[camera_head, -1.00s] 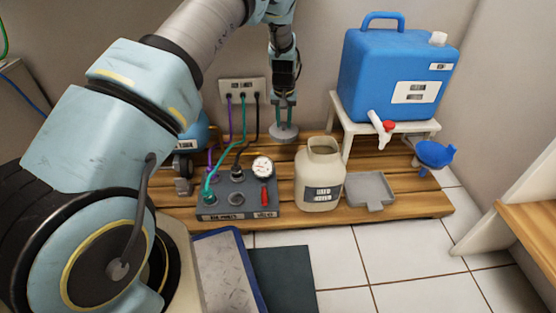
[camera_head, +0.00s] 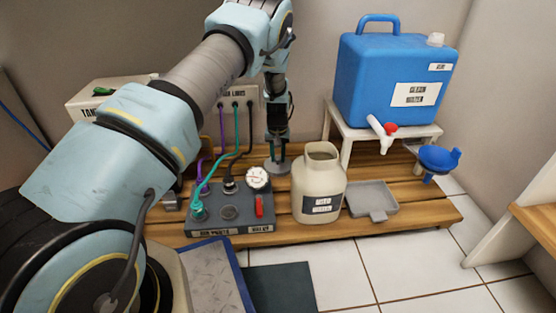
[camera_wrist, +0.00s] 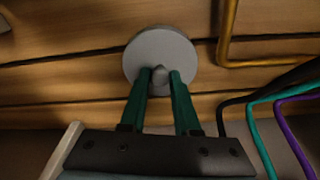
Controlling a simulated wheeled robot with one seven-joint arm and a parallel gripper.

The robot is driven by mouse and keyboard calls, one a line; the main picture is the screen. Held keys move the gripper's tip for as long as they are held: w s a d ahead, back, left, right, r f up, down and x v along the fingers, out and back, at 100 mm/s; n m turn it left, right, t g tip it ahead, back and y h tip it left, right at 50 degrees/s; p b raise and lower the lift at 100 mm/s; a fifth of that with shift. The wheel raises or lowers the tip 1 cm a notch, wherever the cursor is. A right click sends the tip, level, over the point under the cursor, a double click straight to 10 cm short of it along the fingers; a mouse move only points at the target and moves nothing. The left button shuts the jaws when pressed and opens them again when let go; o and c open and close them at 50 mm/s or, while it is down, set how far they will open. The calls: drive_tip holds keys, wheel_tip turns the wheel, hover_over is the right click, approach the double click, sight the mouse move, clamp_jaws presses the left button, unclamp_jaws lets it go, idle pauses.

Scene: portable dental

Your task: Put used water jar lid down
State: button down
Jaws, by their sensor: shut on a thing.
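The round grey used water jar lid (camera_head: 278,168) is low over the back of the wooden platform, left of and behind the used water jar. My gripper (camera_head: 278,156) points down and is shut on the lid's centre knob. In the wrist view the green fingers (camera_wrist: 160,80) pinch the knob from both sides, and the lid (camera_wrist: 160,50) lies flat over the planks. I cannot tell whether it touches the wood. The cream used water jar (camera_head: 319,180) stands upright with its mouth open.
The control box (camera_head: 230,212) with gauge and cables is in front of the lid, to the left. A grey tray (camera_head: 371,198) lies right of the jar. The blue water container (camera_head: 388,80) on its white stand (camera_head: 400,131) and a blue funnel (camera_head: 438,157) are farther right.

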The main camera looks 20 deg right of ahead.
sight(278, 167)
drive_tip(key=c, duration=0.6)
unclamp_jaws()
drive_tip(key=shift+c, duration=0.2)
wheel_tip(278, 167, up, 12)
drive_tip(key=s+p, duration=0.1)
drive_tip(key=p, duration=0.5)
drive_tip(key=s+a+r+n, duration=0.1)
drive_tip(key=a+r, duration=0.6)
drive_tip(key=a, duration=0.3)
drive_tip(key=s+a+r+n, duration=0.1)
drive_tip(key=a+r+n, duration=0.1)
drive_tip(key=a+r, duration=0.7)
drive_tip(key=s+a+r, duration=0.2)
drive_tip(key=s+a, duration=0.6)
drive_tip(key=a, duration=0.2)
drive_tip(key=s+a+r+n, duration=0.1)
drive_tip(key=s+a+r, duration=0.2)
drive_tip(key=s+a, duration=0.5)
drive_tip(key=shift+s+a+n, duration=0.3)
drive_tip(key=shift+s+a, duration=0.05)
drive_tip(key=shift+a, duration=0.65)
